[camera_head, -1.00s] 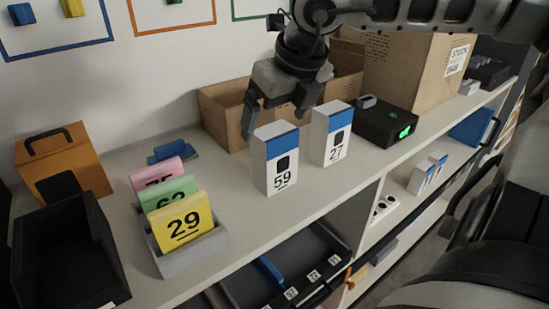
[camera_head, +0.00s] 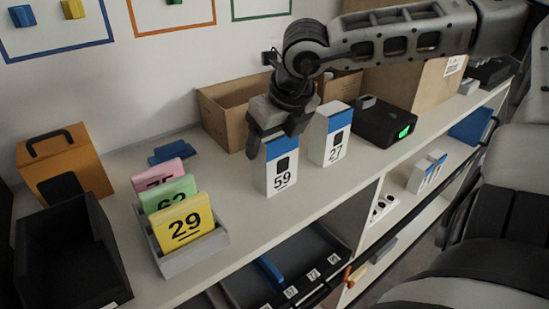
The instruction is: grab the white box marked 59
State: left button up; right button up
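The white box marked 59 (camera_head: 283,177) stands upright on the shelf top, with a blue band along its upper edge and a dark patch on its front. My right gripper (camera_head: 277,138) points down at the top of this box from above and behind. Its fingers look spread apart at the box's upper end, one at the left edge. The far finger is partly hidden, and I cannot tell whether either finger touches. The box's top face is mostly covered by the gripper. My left gripper is not in view.
A similar white box marked 27 (camera_head: 336,145) stands close to the right. A black device (camera_head: 385,125) with a green display and an open cardboard carton (camera_head: 222,113) are behind. A grey holder (camera_head: 190,255) with numbered cards is left. Shelf surface before box 59 is clear.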

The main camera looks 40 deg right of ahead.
jog(key=shift+c, duration=0.8)
jog(key=shift+r, duration=0.1)
